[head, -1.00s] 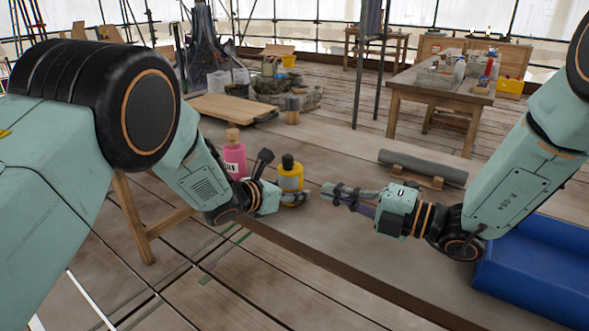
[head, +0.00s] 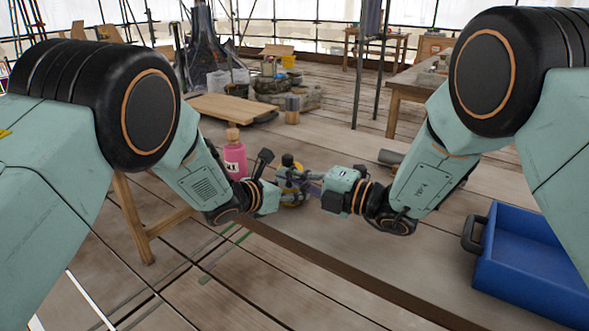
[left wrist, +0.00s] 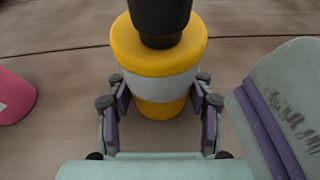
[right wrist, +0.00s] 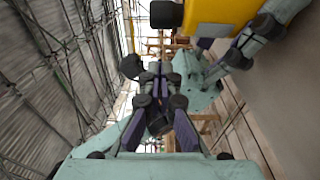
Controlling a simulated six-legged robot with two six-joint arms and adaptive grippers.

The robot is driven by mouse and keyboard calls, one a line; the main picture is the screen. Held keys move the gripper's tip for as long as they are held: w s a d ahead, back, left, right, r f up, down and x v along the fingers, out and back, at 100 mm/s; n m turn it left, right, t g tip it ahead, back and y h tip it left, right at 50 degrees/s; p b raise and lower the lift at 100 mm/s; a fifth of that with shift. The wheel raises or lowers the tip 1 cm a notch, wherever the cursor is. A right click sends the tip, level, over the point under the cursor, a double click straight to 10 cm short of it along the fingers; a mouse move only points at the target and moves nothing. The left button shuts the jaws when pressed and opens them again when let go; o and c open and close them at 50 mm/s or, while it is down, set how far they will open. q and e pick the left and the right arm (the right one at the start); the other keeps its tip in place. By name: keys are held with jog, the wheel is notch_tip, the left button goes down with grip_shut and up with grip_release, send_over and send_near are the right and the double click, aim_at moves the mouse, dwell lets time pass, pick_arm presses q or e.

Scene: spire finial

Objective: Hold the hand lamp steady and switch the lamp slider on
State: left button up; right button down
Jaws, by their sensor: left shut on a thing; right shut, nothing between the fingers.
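The hand lamp (head: 292,196) is yellow with a pale middle band and a black top. It stands upright at the workbench's near edge. My left gripper (left wrist: 160,92) is shut around its pale band, one finger on each side. My right gripper (head: 292,181) is shut and empty, its fingertips right by the lamp on its right side in the head view. In the right wrist view its closed fingers (right wrist: 160,76) point past the lamp (right wrist: 222,12); I cannot tell whether they touch it. The lamp slider cannot be made out.
A pink bottle (head: 235,158) stands just left of the lamp. A blue crate (head: 530,262) with a dark handle sits at the right. A grey cylinder (head: 390,157) lies behind my right arm. The bench top (head: 330,245) in front is clear.

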aim_at(288, 162)
pick_arm(q)
jog(key=shift+d, duration=0.1)
pick_arm(e)
jog(key=w, duration=0.1)
jog(key=w+d, duration=0.1)
jog(key=shift+w, duration=0.4)
jog(key=shift+w+d, duration=0.4)
jog(key=shift+w, duration=0.2)
jog(key=shift+w+d, duration=0.35)
jog(key=shift+w, duration=0.2)
